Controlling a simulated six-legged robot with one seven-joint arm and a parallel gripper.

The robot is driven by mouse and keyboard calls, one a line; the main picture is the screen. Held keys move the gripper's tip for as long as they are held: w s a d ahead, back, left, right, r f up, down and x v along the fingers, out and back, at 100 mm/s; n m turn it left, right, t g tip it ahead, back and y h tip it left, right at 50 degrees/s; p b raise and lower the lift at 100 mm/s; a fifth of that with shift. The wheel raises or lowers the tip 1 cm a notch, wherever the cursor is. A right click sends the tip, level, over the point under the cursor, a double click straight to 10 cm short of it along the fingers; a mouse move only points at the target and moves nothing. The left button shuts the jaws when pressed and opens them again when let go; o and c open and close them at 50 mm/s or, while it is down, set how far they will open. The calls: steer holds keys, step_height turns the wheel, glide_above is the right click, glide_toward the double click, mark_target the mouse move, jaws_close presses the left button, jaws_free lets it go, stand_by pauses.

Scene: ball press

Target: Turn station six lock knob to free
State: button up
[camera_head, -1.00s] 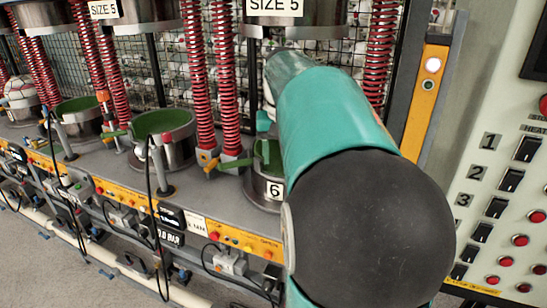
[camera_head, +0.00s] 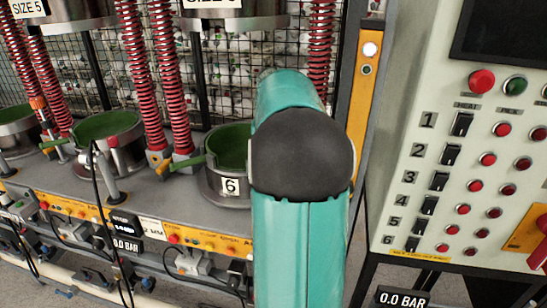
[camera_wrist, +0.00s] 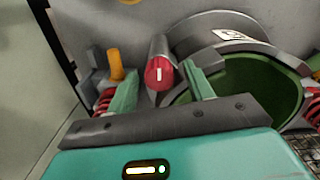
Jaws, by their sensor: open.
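In the wrist view a red round knob (camera_wrist: 160,75) with a white line across its face sits at the end of a grey cylinder. The white line runs nearly upright in that picture. My gripper (camera_wrist: 159,82) is open, with one teal finger on each side of the knob; I cannot tell whether either touches it. The station six cup (camera_head: 228,186), marked 6 and green inside, stands beside my arm in the head view. It also shows right of the knob in the wrist view (camera_wrist: 287,65). In the head view my arm hides the gripper, and the knob is not visible.
An orange peg (camera_wrist: 115,65) stands left of the knob, near my left finger. Red springs (camera_head: 178,80) rise behind the cup. A control panel (camera_head: 400,200) with numbered switches stands at the right. A yellow post (camera_head: 362,90) is behind my arm.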

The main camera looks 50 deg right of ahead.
steer(key=shift+f, duration=0.15)
steer(key=c, duration=1)
steer(key=shift+n, duration=0.4)
steer(key=n, duration=0.3)
steer(key=shift+n, duration=0.3)
steer(key=n, duration=0.9)
steer(key=shift+d, duration=0.1)
steer(key=n, duration=0.4)
steer(key=shift+n, duration=0.3)
